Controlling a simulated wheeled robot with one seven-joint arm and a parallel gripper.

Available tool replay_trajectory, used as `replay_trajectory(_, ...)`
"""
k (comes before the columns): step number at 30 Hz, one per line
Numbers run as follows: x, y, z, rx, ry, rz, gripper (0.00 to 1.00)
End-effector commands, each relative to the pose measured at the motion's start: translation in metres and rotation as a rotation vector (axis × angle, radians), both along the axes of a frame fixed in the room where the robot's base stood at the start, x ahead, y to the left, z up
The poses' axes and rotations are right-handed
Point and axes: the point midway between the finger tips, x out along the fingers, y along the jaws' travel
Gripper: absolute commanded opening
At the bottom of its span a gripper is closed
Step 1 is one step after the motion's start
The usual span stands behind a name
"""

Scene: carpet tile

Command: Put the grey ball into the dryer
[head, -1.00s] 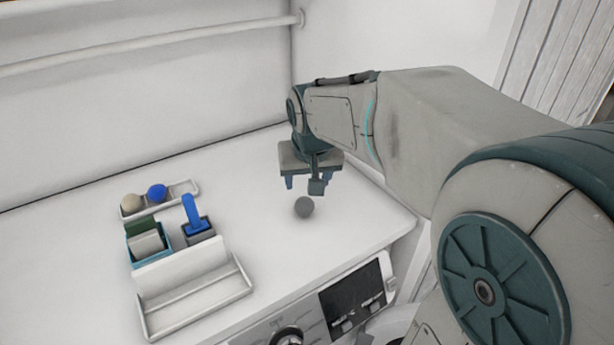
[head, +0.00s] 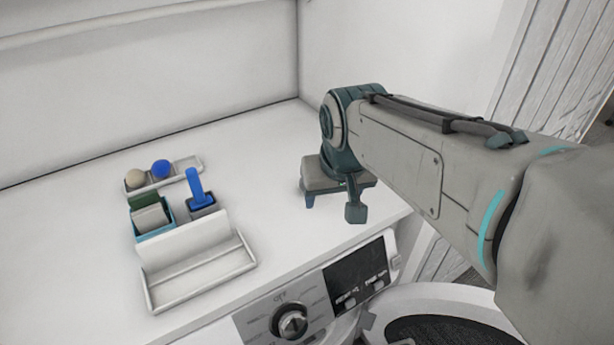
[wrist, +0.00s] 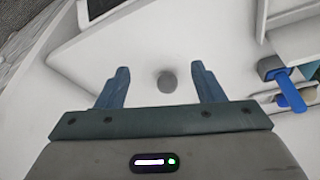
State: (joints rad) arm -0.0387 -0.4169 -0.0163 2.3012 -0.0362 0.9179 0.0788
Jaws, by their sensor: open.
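The small grey ball (wrist: 167,82) shows in the wrist view on the white top, between my two blue fingers and apart from both in the picture. I cannot tell how far below the fingertips it lies. In the head view the ball is hidden behind my gripper. My gripper (head: 336,203) is open and empty, pointing down low over the right part of the white top; it also shows in the wrist view (wrist: 160,72). The dryer (head: 290,322) has a dial and dark panel on its front. Its round door (head: 440,296) stands open at the lower right.
To the left on the top stand a tray (head: 203,163) with a beige ball and a blue ball, a teal box (head: 170,212), a grey holder with a blue-handled tool (head: 196,186), and a white rack (head: 203,284). The middle of the top is clear.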

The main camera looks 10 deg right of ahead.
Motion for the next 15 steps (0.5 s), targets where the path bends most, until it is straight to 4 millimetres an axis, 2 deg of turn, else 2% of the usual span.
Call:
replay_trajectory(1, 0.02, 0.001, 0.001, 0.0, -0.007, -0.009, 0.62)
replay_trajectory(6, 0.071, 0.004, 0.017, -0.001, -0.036, -0.048, 0.62)
replay_trajectory(11, 0.095, 0.005, 0.023, -0.002, -0.05, -0.069, 0.62)
replay_trajectory(15, 0.104, 0.004, 0.012, -0.003, -0.049, -0.072, 0.62)
